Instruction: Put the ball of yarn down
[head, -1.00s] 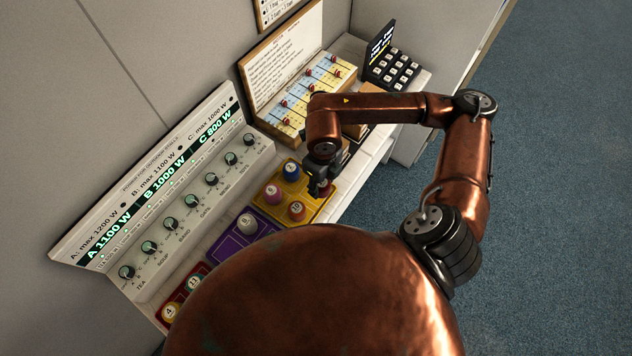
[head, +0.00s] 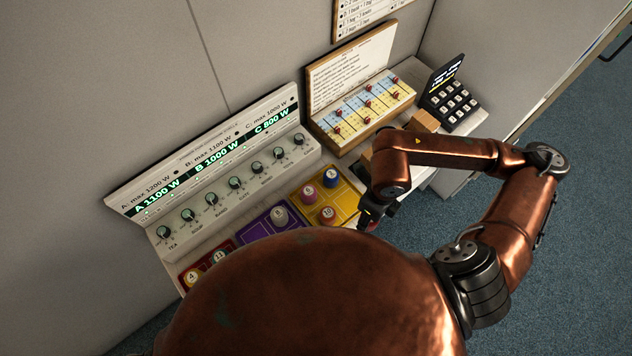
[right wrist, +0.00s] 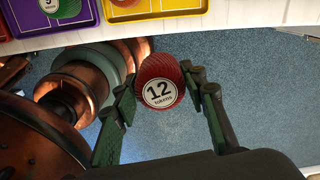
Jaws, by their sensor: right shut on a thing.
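The ball of yarn (right wrist: 160,72) is dark red with a white label reading 12. It sits between the two fingers of my right gripper (right wrist: 163,88) in the right wrist view, over blue carpet. In the head view my right gripper (head: 370,217) is just off the front right edge of the yellow tray (head: 346,205); only a little red of the ball shows there. The yellow tray holds a blue ball (head: 331,177), a pink ball (head: 308,193) and an orange-red ball (head: 327,214); its right compartment looks empty. My left gripper is out of view.
A purple tray (head: 255,230) with a pale ball (head: 279,215) and a red tray with several balls (head: 193,277) stand to the left. Behind are a dial panel (head: 235,182), a slider board (head: 362,110) and a keypad (head: 452,101). Carpet (head: 590,200) lies beyond the counter's front edge.

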